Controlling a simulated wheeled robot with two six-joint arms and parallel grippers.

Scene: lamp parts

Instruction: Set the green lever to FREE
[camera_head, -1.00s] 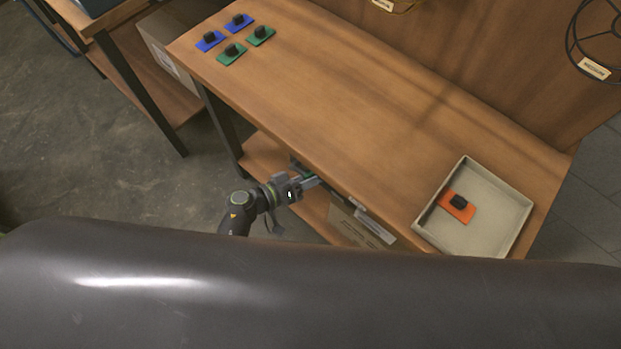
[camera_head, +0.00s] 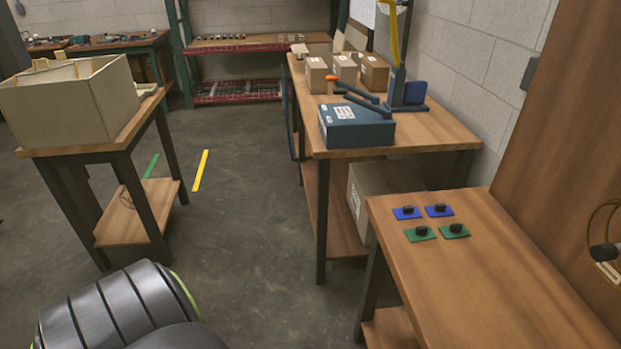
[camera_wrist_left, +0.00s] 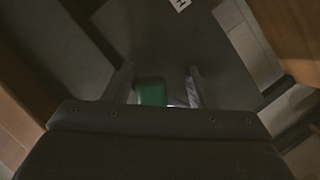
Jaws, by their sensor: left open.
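In the left wrist view my left gripper (camera_wrist_left: 159,84) is open. A green block-shaped part (camera_wrist_left: 151,92), which looks like the green lever, lies between its two fingers, closer to the left finger. I cannot tell whether a finger touches it. The lever's marking and its setting do not show. A dark plain panel (camera_wrist_left: 170,48) lies beyond the fingers. The head view does not show the lever or either gripper.
In the head view two blue and two green plates with black knobs, one of them a green plate (camera_head: 420,234), lie on the wooden bench (camera_head: 480,290). A blue box (camera_head: 356,124) stands on the bench behind. Open floor (camera_head: 240,230) lies left of the benches.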

